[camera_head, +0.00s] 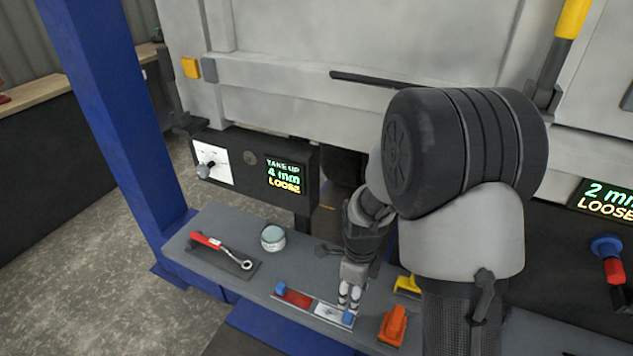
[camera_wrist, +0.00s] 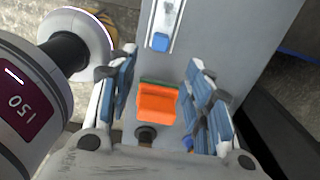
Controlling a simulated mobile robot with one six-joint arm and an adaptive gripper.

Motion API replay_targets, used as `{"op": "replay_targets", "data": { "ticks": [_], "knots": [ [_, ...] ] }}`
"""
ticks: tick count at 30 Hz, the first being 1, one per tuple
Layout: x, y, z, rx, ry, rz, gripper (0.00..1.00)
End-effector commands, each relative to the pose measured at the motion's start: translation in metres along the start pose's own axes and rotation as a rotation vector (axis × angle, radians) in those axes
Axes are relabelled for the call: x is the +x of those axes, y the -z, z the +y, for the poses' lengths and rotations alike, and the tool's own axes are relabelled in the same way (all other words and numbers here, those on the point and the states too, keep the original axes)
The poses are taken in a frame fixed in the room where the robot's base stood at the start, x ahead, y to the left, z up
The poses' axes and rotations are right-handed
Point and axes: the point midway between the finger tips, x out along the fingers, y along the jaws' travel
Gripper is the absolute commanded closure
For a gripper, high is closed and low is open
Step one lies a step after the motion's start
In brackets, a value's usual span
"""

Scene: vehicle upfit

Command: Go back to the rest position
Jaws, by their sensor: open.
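My gripper (camera_head: 349,296) is over the grey shelf (camera_head: 225,225), near the right end of a red and silver rail (camera_head: 298,299) with blue end pieces. In the wrist view, my gripper (camera_wrist: 168,92) is open, its fingers apart with nothing gripped. An orange block (camera_wrist: 157,103) shows between the fingers in the picture, on the shelf surface; I cannot tell the height gap. In the head view, the orange block (camera_head: 392,326) lies to the right of the gripper. The rail's blue end (camera_wrist: 160,41) is at the top of the wrist view.
A red-handled wrench (camera_head: 222,249) lies on a dark mat, beside a round tin (camera_head: 273,237). A yellow piece (camera_head: 407,286) is partly hidden by my arm. A display box (camera_head: 283,174) reads 4 mm LOOSE; another (camera_head: 608,198) reads 2 mm. A blue post (camera_head: 110,110) stands left.

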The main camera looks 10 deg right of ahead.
Motion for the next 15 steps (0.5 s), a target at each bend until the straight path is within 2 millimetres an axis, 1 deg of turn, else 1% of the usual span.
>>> {"op": "replay_targets", "data": {
  "ticks": [2,5,8,11,12,15],
  "knots": [
    [-0.002,0.0,0.0,-0.006,0.002,-0.001,0.54],
    [-0.014,-0.001,0.001,-0.062,0.014,-0.008,0.54],
    [-0.041,0.0,0.006,-0.194,0.041,-0.02,0.54],
    [-0.077,0.003,0.016,-0.391,0.08,-0.03,0.54],
    [-0.091,0.004,0.021,-0.477,0.097,-0.032,0.54],
    [-0.124,0.01,0.036,-0.69,0.14,-0.032,0.54]
  ]
}}
